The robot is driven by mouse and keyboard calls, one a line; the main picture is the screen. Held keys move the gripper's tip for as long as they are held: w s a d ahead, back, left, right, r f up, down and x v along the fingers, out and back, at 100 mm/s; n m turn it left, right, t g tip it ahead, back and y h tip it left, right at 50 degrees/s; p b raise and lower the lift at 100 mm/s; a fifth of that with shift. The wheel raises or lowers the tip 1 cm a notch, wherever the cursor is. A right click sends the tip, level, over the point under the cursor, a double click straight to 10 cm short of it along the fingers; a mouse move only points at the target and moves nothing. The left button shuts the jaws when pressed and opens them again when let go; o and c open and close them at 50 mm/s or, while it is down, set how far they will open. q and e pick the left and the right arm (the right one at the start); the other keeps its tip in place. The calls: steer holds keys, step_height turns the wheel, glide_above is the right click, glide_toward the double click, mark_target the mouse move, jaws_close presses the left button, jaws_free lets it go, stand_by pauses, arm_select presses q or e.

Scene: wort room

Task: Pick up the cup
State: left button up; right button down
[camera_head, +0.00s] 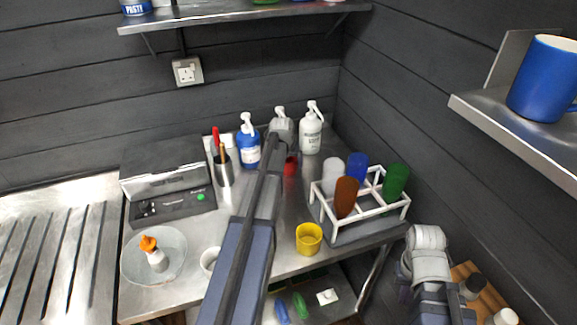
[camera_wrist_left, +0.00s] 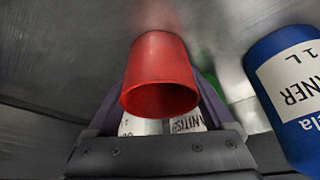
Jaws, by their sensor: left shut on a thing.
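A red cup (camera_wrist_left: 160,75) fills the middle of the left wrist view, its open mouth toward the camera. My left gripper (camera_wrist_left: 160,90) is shut on it, with a finger along each side. In the head view the red cup (camera_head: 290,167) shows partly beside my left arm, near the pump bottles; the arm hides the left gripper there. I cannot tell whether the cup still touches the table. My right arm's end (camera_head: 427,250) is low at the right, beside the table; its fingers are not clear.
A blue bottle (camera_head: 248,145) and a white bottle (camera_head: 311,130) stand close behind the cup. A yellow cup (camera_head: 308,239) and a rack (camera_head: 385,212) with several coloured cups stand to the right. A blue mug (camera_head: 543,80) sits on a shelf.

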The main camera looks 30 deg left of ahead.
arm_select(q)
steer(key=c, duration=0.4)
steer(key=shift+r+p, duration=0.25)
steer(key=shift+p, duration=0.05)
steer(key=shift+r+p, duration=0.35)
steer(key=shift+s+d, duration=0.2)
steer(key=shift+s, duration=0.4)
steer(key=shift+s+d, duration=0.15)
steer(key=shift+s, duration=0.45)
steer(key=s, duration=0.1)
steer(key=s+d, duration=0.1)
steer(key=s, duration=0.3)
steer(key=shift+s+d, duration=0.15)
steer(key=shift+d, duration=0.1)
steer(key=shift+r+p, duration=6.85)
